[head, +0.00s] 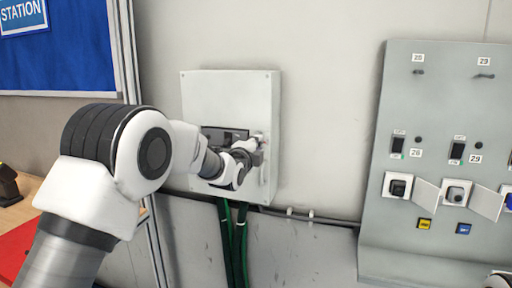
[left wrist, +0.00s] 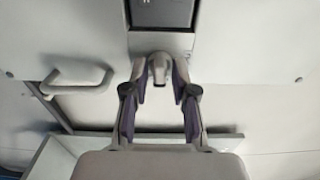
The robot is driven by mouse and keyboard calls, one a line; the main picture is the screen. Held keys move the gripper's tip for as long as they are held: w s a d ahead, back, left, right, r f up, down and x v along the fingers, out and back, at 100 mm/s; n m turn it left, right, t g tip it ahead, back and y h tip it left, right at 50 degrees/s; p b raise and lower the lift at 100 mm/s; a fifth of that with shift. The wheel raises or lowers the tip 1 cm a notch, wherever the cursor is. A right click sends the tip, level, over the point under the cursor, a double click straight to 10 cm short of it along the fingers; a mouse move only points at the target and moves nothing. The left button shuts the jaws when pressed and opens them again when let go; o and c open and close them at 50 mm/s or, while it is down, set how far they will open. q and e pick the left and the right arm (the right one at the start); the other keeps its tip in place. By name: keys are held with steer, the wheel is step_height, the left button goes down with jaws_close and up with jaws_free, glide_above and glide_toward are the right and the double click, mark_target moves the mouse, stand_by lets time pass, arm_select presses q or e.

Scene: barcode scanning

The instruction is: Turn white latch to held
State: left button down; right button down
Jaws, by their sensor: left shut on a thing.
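A white wall box (head: 230,95) hangs on the grey wall, with a dark panel (head: 222,135) low on its front. My left gripper (head: 257,150) is at the box's lower right, beside that panel. In the left wrist view, my left gripper (left wrist: 160,70) is shut on a small pale latch (left wrist: 159,66), just below the dark panel (left wrist: 162,14). A finger lies on each side of the latch. In the head view the gripper hides most of the latch, so I cannot read its position.
Green cables (head: 232,240) hang below the box. A grey panel (head: 430,100) with switches and sockets with open flaps stands at the right. A pale curved handle (left wrist: 78,82) is left of the latch in the wrist view. Bare wall (head: 325,130) separates box and panel.

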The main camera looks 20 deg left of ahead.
arm_select(q)
steer(key=c, duration=1.2)
jaws_free()
steer(key=shift+d, duration=0.1)
steer(key=s, duration=1.2)
steer(key=shift+a, duration=0.25)
steer(key=shift+f, duration=0.1)
